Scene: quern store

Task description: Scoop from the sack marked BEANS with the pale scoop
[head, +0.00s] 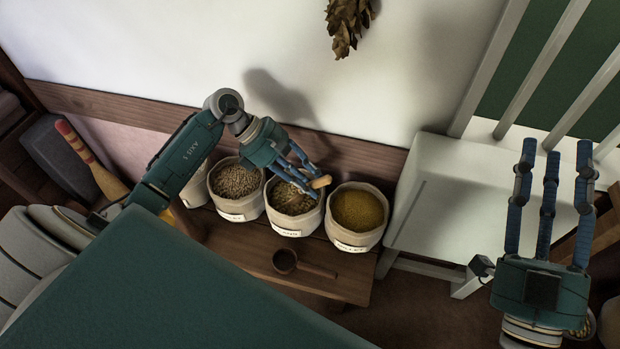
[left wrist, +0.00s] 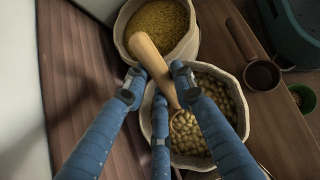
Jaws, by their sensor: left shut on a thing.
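My left gripper (head: 306,180) is shut on the handle of the pale scoop (head: 320,182), over the middle open sack (head: 293,225). The left wrist view shows the pale wooden handle (left wrist: 150,54) between the blue fingers (left wrist: 160,85). The scoop's lower end reaches down to pale, round, bean-like contents (left wrist: 210,105) in that sack. The fingers partly hide the scoop's bowl, so I cannot tell how full it is. The sack's front label is too small to read surely. My right gripper (head: 553,150) is open and empty, by the white chair.
A sack of yellow grain (head: 357,211) stands to the right and a sack of brownish contents (head: 237,183) to the left. A dark scoop (head: 285,261) lies on the wooden bench (head: 235,240) in front. A wall rises behind; a white chair (head: 445,190) stands right.

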